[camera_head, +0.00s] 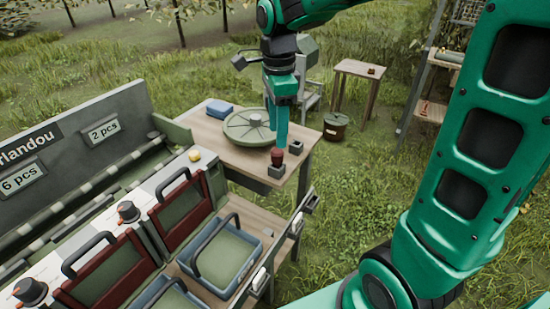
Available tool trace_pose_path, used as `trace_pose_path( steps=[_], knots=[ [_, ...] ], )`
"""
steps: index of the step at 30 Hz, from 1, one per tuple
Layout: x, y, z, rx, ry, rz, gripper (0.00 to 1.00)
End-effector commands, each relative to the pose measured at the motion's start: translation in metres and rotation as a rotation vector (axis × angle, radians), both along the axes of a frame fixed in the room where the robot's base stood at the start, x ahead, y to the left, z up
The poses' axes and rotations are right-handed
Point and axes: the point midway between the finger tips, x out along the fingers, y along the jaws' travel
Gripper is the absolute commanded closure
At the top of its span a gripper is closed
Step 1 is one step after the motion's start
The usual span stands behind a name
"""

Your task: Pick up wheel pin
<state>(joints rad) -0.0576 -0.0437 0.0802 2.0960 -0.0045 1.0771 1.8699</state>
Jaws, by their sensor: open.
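A small red-topped piece (277,157), which looks like the wheel pin, stands in a dark square block (276,171) near the front right of the wooden table (222,150). My gripper (279,143) points straight down with its fingertips at the top of the red piece. It is open; whether the fingers touch the piece or straddle it, I cannot tell. A large round green wheel (238,128) lies flat on the table behind my gripper, with a grey hub (255,119) at its middle.
A second dark block (296,147) stands to the right. A blue box (220,109) lies at the table's back left. A sorting stand with blue baskets (228,256) and a yellow pear (195,156) is at left. A bucket (335,127) stands on the grass beyond.

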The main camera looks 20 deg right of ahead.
Motion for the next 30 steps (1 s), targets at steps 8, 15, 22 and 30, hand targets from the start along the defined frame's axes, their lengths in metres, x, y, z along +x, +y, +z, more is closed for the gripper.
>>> trace_pose_path(
  steps=[8,15,22,30],
  knots=[
    [-0.001,0.0,-0.022,-0.001,0.001,0.0,0.51],
    [-0.006,0.004,-0.053,0.0,0.004,0.001,0.51],
    [-0.006,0.003,-0.071,-0.001,0.001,0.0,0.51],
    [-0.005,0.003,-0.071,-0.001,0.0,0.0,0.65]
  ],
)
